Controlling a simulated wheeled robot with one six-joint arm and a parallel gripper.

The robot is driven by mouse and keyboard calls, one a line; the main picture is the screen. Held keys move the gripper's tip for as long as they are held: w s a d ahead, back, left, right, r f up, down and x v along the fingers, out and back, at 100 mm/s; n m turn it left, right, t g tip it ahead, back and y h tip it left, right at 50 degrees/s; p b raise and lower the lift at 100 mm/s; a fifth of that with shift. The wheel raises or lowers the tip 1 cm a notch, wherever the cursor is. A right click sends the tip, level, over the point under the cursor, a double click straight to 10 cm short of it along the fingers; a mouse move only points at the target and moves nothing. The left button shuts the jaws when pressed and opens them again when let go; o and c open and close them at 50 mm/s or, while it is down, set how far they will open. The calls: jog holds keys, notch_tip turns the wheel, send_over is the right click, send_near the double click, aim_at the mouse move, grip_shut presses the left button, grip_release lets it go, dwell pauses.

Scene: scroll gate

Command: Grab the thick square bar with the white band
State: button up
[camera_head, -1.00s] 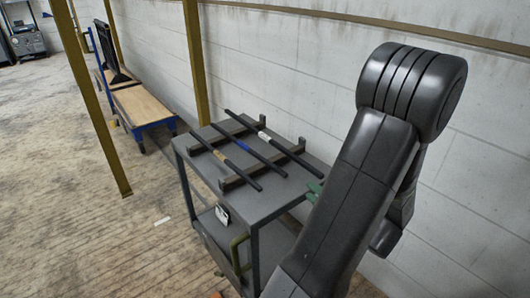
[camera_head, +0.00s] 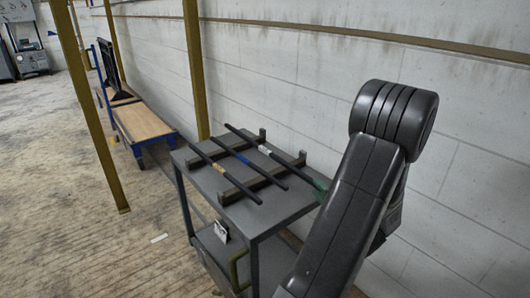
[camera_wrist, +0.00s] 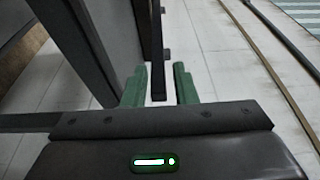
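Three dark bars lie side by side across two rests on a grey cart. The bar with the white band (camera_head: 265,150) is the one nearest the wall. The others have a blue band (camera_head: 243,159) and a tan band (camera_head: 217,168). My gripper (camera_head: 319,183), with green fingers, is at the near end of the white-banded bar, partly hidden by my arm. In the wrist view, my gripper (camera_wrist: 160,75) is open, and a dark bar end (camera_wrist: 158,88) shows between its fingers, with a gap on each side. The band is not clear there.
The grey cart (camera_head: 262,215) stands close to the white block wall (camera_head: 300,80). Yellow posts (camera_head: 98,120) rise to its left. A blue trolley with a wooden deck (camera_head: 143,122) stands farther back. The floor at left is open.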

aim_at(311, 180)
jog(key=x, duration=0.4)
jog(key=shift+w+a+f, duration=0.1)
jog(key=shift+w+a, duration=0.1)
jog(key=shift+w, duration=0.15)
grip_shut()
dwell(1.0)
